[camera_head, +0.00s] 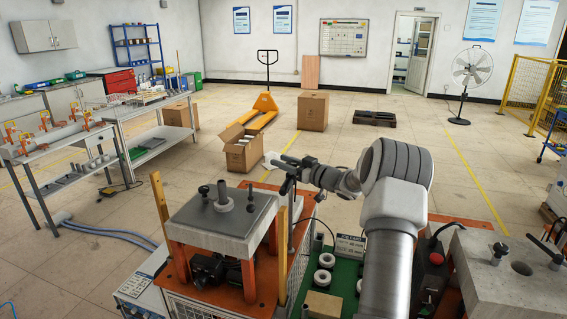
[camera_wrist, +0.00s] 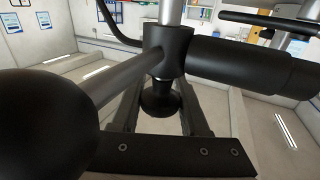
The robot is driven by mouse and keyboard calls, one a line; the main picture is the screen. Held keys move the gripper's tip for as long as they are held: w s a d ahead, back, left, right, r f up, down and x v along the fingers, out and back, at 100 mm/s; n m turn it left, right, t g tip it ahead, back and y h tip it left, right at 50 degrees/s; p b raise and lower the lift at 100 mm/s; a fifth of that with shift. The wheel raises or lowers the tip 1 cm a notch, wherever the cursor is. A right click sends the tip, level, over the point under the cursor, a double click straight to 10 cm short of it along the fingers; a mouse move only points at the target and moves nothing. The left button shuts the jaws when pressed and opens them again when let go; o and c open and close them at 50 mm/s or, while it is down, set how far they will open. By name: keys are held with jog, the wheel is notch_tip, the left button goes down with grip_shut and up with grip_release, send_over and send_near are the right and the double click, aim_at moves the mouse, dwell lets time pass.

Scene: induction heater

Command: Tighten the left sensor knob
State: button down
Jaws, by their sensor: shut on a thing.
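In the wrist view, a black knob (camera_wrist: 160,98) with a rounded end sits under a black clamp block (camera_wrist: 167,48) on a grey upright post (camera_wrist: 171,12). The two dark fingers of my gripper (camera_wrist: 162,88) lie on either side of the knob and are shut on it. A thin rod and a thick black cylinder (camera_wrist: 240,65) run out from the clamp block. In the head view, my gripper (camera_head: 300,168) is at the end of my outstretched arm, beside dark sensor parts (camera_head: 285,186). The knob cannot be made out there.
A grey block (camera_head: 222,222) on an orange frame stands just left of my arm, with short posts on top. A second grey block (camera_head: 505,262) stands at the right. White rings (camera_head: 322,278) lie on a green surface. A large black rounded shape (camera_wrist: 45,125) fills the wrist view's left.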

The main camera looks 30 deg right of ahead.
jog(key=shift+f+m+h+b, duration=0.1)
jog(key=shift+m+h+b, duration=0.2)
jog(key=shift+h+b, duration=0.15)
jog(key=m+h+b, duration=0.2)
jog(key=h+b, duration=0.1)
jog(key=b, duration=0.1)
jog(key=d+m+h+b, duration=0.1)
jog(key=m+h+b, duration=0.1)
jog(key=h+b, duration=0.2)
jog(key=m+h+b, duration=0.2)
jog(key=h+b, duration=0.1)
jog(key=b, duration=0.3)
jog(key=shift+d+m+h, duration=0.25)
jog(key=shift+d+m, duration=0.15)
jog(key=shift+b, duration=0.35)
jog(key=shift+c, duration=2.2)
grip_release()
jog(key=v, duration=1.7)
jog(key=shift+s, duration=0.25)
